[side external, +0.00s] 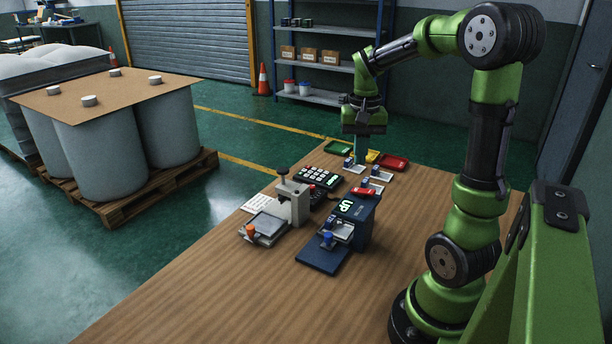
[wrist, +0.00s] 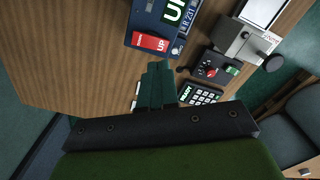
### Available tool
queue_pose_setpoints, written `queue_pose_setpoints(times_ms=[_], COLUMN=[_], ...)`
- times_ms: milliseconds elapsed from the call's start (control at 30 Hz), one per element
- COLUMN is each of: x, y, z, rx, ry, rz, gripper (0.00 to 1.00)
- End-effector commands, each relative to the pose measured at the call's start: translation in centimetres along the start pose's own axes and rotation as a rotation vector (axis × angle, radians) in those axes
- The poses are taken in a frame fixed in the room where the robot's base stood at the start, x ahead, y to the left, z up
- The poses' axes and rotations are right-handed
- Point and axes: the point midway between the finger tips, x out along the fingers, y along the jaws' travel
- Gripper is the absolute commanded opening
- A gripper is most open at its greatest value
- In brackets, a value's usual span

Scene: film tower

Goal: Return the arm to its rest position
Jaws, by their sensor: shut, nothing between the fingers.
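My gripper (side external: 361,157) hangs from my green and black arm over the far end of the wooden table (side external: 190,285), near the small coloured trays. Its teal fingers point down and are shut with nothing between them. In the wrist view the fingers (wrist: 159,70) are together, above the table beside the blue device. The arm is bent, with its elbow high at the upper right of the side view. The exact gap between the fingertips and the table is hard to tell.
Below are green (side external: 338,147), yellow (side external: 372,156) and red (side external: 393,162) trays. A keypad (side external: 318,177), grey press (side external: 297,204) and blue device (side external: 360,222) reading "UP" stand nearer. The near table is clear. A pallet of rolls (side external: 100,150) stands left; shelves (side external: 325,65) stand behind.

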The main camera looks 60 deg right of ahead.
Motion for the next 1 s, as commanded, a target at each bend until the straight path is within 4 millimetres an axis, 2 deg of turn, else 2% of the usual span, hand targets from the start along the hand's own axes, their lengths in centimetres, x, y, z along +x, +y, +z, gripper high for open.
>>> queue_pose_setpoints(times_ms=[267,367,467,600,700,833,900,1000], x=[0.1,0.7,0.0,-1.6,-2.5,-3.4,-3.8,-4.4], y=[-0.1,-0.8,-3.1,-6.7,-8.4,-9.4,-9.6,-9.6], z=[-0.2,0.8,3.5,9.2,13.6,18.2,20.0,21.5], rx=[-0.006,-0.036,-0.125,-0.294,-0.418,-0.547,-0.597,-0.646], ry=[0.012,0.036,0.100,0.209,0.277,0.336,0.354,0.369], rz=[-0.005,-0.042,-0.115,-0.250,-0.352,-0.462,-0.503,-0.538], gripper=[0.00,0.00,0.00,0.00,0.00,0.00,0.00,0.00])
